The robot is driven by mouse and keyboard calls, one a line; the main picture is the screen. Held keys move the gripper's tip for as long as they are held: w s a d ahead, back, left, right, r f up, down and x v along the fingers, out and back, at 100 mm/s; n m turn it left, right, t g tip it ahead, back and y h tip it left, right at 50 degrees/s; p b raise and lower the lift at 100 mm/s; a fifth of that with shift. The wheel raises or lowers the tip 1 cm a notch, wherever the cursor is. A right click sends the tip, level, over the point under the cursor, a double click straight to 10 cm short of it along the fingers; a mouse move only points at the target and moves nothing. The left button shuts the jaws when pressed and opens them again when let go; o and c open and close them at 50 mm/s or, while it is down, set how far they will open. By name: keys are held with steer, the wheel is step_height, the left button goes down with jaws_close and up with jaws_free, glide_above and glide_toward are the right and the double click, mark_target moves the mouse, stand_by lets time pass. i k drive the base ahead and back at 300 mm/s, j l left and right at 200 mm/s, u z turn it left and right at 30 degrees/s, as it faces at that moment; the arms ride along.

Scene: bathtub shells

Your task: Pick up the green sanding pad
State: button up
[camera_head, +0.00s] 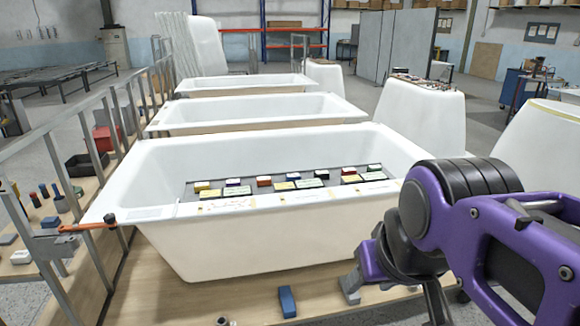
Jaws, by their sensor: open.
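A small block with a dark green look, which I take for the green sanding pad (321,174), sits in the back row on a dark board (222,196) inside the nearest white bathtub. Coloured blocks stand on both sides of it. Pale green flat pieces (310,183) lie in the row in front, so which one is the pad is hard to tell at this size. My purple and black arm reaches in from the right, in front of the tub's right end. I cannot make out my gripper's fingers, and nothing of mine touches the pads.
The nearest tub (240,245) has a high front wall and rim between the floor side and the board. A blue block (287,301) lies on the wooden platform before it. A metal rail (75,160) runs along the left. More tubs (255,113) stand behind.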

mark_target(377, 168)
steer(key=i+l+z, duration=0.15)
steer(key=i+l, duration=0.45)
steer(key=i+l+z, duration=0.1)
steer(key=i+l, duration=0.45)
steer(key=i, duration=0.3)
